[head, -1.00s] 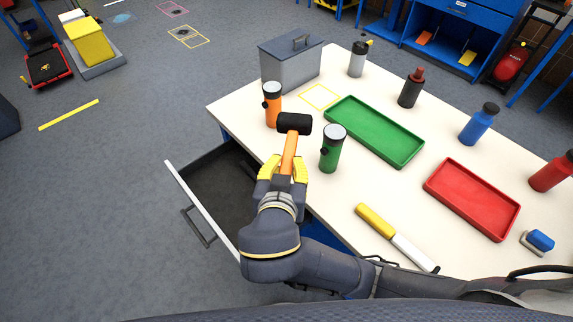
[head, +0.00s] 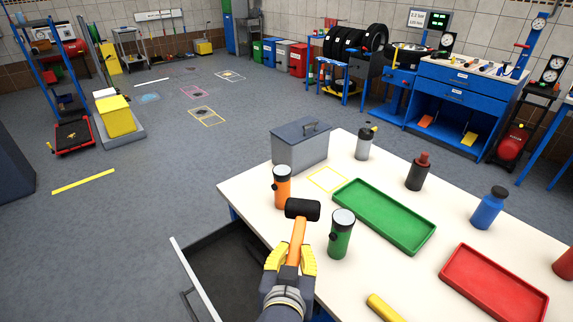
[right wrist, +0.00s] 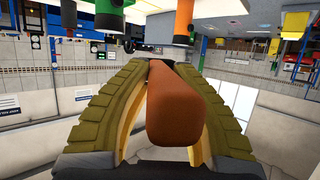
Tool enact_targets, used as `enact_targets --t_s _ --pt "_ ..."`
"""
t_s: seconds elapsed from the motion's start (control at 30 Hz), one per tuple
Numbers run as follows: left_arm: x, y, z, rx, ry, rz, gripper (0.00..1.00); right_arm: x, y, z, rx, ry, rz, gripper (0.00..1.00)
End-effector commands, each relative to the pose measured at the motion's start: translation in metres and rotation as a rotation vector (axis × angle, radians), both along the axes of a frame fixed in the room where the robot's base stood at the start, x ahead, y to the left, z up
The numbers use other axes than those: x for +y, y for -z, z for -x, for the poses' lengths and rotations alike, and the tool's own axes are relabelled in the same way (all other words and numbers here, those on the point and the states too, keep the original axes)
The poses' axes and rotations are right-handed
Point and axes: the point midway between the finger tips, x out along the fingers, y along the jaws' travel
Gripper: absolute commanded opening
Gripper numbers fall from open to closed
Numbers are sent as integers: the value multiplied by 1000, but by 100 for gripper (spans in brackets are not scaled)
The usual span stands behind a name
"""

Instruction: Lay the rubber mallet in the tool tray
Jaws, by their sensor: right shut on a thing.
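The rubber mallet (head: 302,208) has a black head and an orange handle. My right gripper (head: 290,260), with yellow fingers, is shut on the handle. The mallet's head is on the far side, between an orange flashlight and a green flashlight in the picture, by the table's left edge. In the right wrist view the handle's butt end (right wrist: 175,108) shows between the fingers. Two shallow trays are on the table: a green tray (head: 384,217), empty, right of the mallet, and a red tray (head: 494,284), empty, further right. Which one is the tool tray is not marked. My left gripper is out of view.
The orange flashlight (head: 282,187) and green flashlight (head: 341,234) stand upright close to the mallet. A grey box (head: 300,149) stands at the back. Several bottles stand along the far side. An open drawer (head: 222,270) juts out at the left. A yellow-handled tool (head: 383,308) lies in front.

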Motion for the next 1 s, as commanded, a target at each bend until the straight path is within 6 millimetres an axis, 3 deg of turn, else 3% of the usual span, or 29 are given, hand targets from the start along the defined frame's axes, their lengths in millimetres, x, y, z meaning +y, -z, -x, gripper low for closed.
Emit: enact_targets --t_s 0.27,0.47,0.77,1.0 --pt "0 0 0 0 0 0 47 27 5 -5 -3 -169 0 0" --pt "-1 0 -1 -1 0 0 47 32 7 -33 -2 -305 -1 0" --pt "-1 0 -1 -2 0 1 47 -10 0 -85 -2 -385 -5 0" --pt "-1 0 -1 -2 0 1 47 -71 -9 -117 -3 -349 -2 0"
